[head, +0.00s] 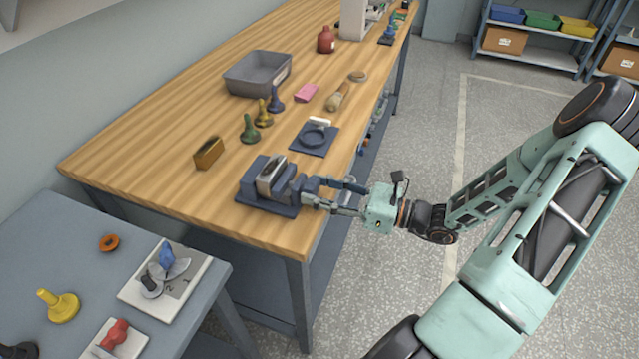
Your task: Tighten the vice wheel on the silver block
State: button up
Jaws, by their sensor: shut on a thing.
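A dark blue vice (250,184) stands near the front right edge of the wooden bench, at its near end. A silver block (270,177) sits upright between the vice jaws. The vice wheel (298,188) is on the vice's right side, mostly hidden by my fingers. My gripper (308,192) reaches in from the right, level with the vice, and its fingers are shut on the wheel. From this view I cannot tell whether the jaws press on the block.
A brass block (209,153) lies left of the vice. A blue plate with a ring (314,138), bobbin-like pieces (250,129) and a grey tray (258,74) are further back. A lower grey table (75,270) holds small parts. The floor at right is open.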

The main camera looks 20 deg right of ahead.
jog(key=m+p, duration=0.3)
jog(key=m, duration=0.1)
jog(key=shift+r+m+p, duration=0.2)
jog(key=shift+m+p, duration=0.1)
jog(key=shift+p, duration=0.05)
jog(key=m+p, duration=0.2)
jog(key=m, duration=0.1)
jog(key=shift+f+m, duration=0.1)
jog(key=shift+m, duration=0.2)
jog(key=m+p, duration=0.1)
jog(key=m, duration=0.2)
jog(key=shift+w+m+p, duration=0.1)
jog(key=shift+m+p, duration=0.2)
jog(key=shift+p, duration=0.05)
jog(key=shift+f+m+p, duration=0.15)
jog(key=shift+m+p, duration=0.4)
jog(key=shift+m, duration=1.45)
jog(key=o, duration=1.2)
jog(key=shift+c, duration=0.2)
